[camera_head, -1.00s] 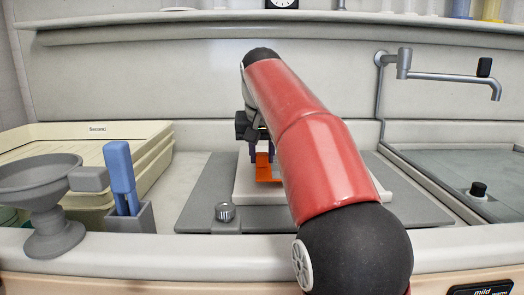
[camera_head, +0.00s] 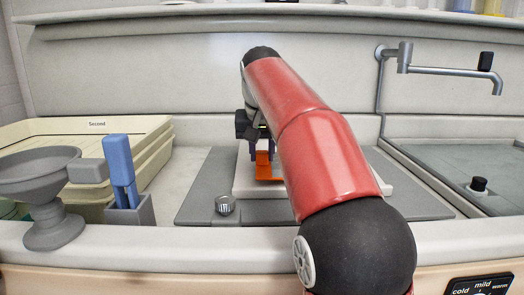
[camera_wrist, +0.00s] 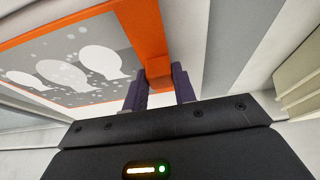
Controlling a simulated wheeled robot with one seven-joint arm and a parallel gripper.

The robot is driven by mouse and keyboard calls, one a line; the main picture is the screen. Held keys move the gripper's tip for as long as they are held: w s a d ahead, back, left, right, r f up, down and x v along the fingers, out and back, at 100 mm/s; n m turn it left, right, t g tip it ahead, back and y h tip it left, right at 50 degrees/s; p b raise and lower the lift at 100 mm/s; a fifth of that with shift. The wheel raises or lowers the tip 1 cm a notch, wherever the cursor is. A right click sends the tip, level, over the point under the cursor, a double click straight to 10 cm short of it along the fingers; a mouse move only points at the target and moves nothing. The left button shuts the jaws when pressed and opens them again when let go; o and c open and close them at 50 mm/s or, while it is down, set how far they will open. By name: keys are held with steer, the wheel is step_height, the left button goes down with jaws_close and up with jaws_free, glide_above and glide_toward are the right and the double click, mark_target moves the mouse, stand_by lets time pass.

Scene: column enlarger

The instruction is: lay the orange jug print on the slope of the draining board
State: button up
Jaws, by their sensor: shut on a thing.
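The print with the orange border (camera_wrist: 66,100) fills the upper left of the wrist view. Its grey picture has pale rounded shapes. My gripper (camera_wrist: 159,80) is shut on an orange tab at the print's edge, one dark finger on each side. In the head view my gripper (camera_head: 262,152) is over the pale board in the middle of the counter, and a small orange part of the print (camera_head: 264,171) shows below the fingers. My red arm hides the rest. I cannot tell whether the print touches the board. I cannot make out the draining board's slope.
Stacked cream trays (camera_head: 153,150), one labelled "Second", stand at the left, behind a grey funnel-shaped piece (camera_head: 50,200) and blue tongs (camera_head: 120,170) in a grey holder. A sink (camera_head: 440,165) with a tap (camera_head: 440,70) is at the right. A knurled knob (camera_head: 224,205) sits on the grey base.

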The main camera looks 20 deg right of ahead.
stand_by(0.7)
steer(key=o, duration=1.1)
steer(key=shift+p+v, duration=1.8)
steer(key=shift+v, duration=2.15)
steer(key=shift+v, duration=3.85)
